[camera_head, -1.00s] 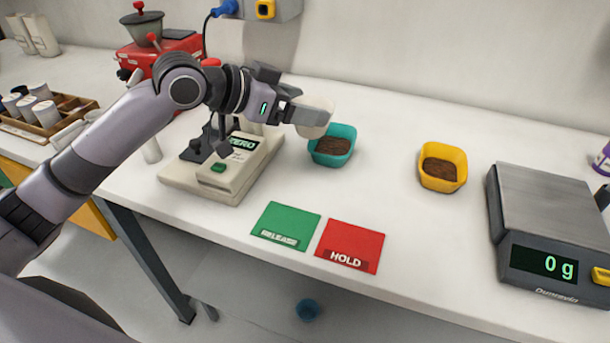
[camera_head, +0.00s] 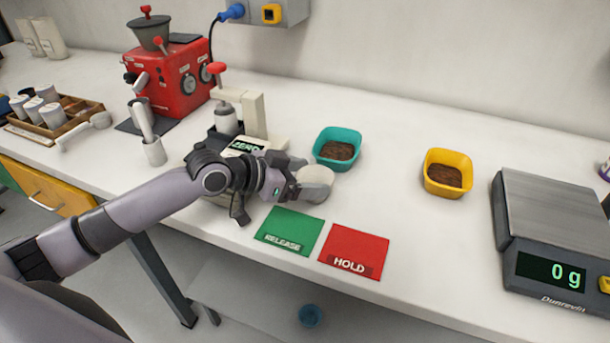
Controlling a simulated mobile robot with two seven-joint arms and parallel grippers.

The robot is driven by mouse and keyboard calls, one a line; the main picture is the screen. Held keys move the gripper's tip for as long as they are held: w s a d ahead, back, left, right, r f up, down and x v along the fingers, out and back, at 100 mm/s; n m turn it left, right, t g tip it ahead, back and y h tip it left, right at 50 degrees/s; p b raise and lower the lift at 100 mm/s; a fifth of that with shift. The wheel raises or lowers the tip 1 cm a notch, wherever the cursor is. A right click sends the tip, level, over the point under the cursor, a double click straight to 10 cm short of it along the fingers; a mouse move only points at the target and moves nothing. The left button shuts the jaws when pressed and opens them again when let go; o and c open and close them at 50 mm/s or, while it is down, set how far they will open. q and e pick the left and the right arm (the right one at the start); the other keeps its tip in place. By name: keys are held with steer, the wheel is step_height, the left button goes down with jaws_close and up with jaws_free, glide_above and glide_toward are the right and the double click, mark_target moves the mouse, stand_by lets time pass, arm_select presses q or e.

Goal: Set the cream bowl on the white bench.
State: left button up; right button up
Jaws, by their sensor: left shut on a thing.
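The cream bowl (camera_head: 316,183) is at the fingers of my left gripper (camera_head: 299,182), which is shut on its left side. The bowl is just in front of the teal bowl and behind the green RELEASE mat, low over the white bench (camera_head: 400,236). I cannot tell whether its base touches the bench. The gripper hides the bowl's left edge. My right gripper is not in view.
A teal bowl (camera_head: 337,148) and a yellow bowl (camera_head: 447,173) hold brown grounds. The green mat (camera_head: 289,231) and red HOLD mat (camera_head: 354,252) lie near the front edge. A scale (camera_head: 554,226) reading 0 g stands right. A red machine (camera_head: 172,82) stands back left.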

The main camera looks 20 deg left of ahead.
arm_select(q)
steer(key=shift+f, duration=0.15)
steer(key=o, duration=1)
steer(key=shift+r, duration=0.3)
steer(key=shift+b+v, duration=0.55)
steer(key=shift+v, duration=5.4)
